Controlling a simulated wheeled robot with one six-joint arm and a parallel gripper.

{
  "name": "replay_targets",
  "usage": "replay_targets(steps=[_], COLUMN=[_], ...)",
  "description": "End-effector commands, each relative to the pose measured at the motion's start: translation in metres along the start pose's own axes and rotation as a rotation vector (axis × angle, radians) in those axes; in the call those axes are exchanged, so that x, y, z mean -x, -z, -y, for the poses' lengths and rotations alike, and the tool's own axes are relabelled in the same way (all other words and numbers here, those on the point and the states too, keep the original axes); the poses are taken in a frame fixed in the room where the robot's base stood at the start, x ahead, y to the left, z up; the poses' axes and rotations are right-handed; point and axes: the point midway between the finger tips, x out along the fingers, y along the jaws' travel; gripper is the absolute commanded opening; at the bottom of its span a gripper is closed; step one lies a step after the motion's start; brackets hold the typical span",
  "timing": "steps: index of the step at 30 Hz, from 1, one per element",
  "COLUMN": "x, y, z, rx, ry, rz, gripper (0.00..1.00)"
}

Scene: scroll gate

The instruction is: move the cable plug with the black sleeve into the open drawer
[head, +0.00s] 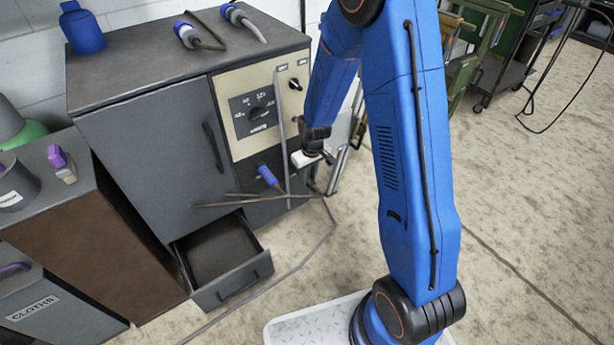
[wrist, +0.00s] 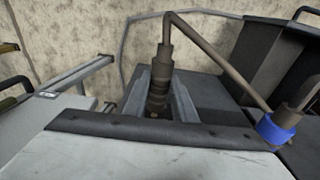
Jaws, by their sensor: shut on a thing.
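The plug with the black sleeve (wrist: 158,88) is between the two grey fingers of my gripper (wrist: 160,100) in the wrist view, and the gripper is shut on it. Its brown cable (wrist: 215,55) rises from the plug, bends and runs down to the right. In the head view my gripper (head: 305,158) is in front of the cabinet's lower right panel, and the held plug cannot be made out there. The open drawer (head: 236,286) is at the cabinet's bottom, below and left of my gripper. Its visible floor is bare.
A blue-collared plug (head: 268,176) is at the lower panel; a blue collar (wrist: 278,128) shows at right in the wrist view. Brown cables (head: 235,198) stretch across above the drawer. Two more plugs (head: 188,35) lie on the cabinet top. A brown-sided cabinet (head: 100,250) stands left.

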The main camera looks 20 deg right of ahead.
Motion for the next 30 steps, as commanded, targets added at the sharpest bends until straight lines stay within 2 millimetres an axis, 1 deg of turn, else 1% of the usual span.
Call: replay_targets(steps=[24,30], x=[0.003,0.003], y=[-0.023,-0.026], z=[0.000,0.000], rx=[-0.002,-0.001], ry=[0.000,0.000], rz=[0.000,0.000], gripper=[0.00,0.00])
